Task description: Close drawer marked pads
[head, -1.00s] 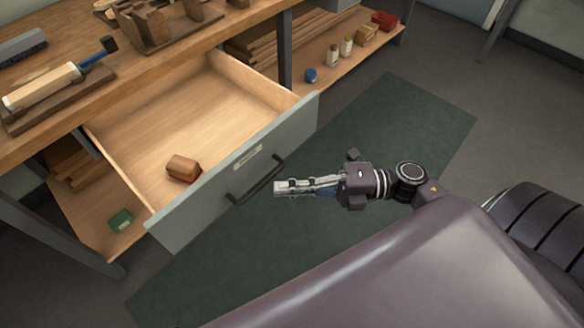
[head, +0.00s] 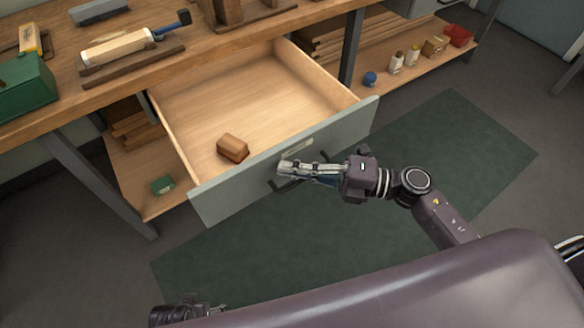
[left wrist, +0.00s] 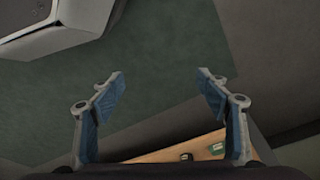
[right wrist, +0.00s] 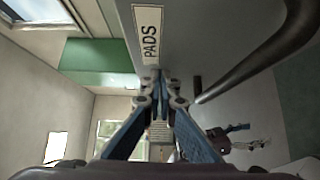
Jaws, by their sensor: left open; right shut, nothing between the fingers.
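The drawer (head: 215,200) stands pulled far out under the bench, its grey-green front facing me. Its label (right wrist: 149,35) reads PADS in the right wrist view. A dark bar handle (right wrist: 270,62) is on the front, partly hidden by my right gripper in the head view. My right gripper (head: 284,168) is shut and empty, its tips at the drawer front near label and handle; I cannot tell whether they touch. A brown block (head: 232,148) lies inside the drawer. My left gripper (left wrist: 160,80) is open and empty, low over the floor, at the bottom edge of the head view.
A lower shelf (head: 405,70) carries bottles and small boxes. A grey bench leg (head: 352,48) stands right of the drawer. The green mat (head: 440,150) is clear.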

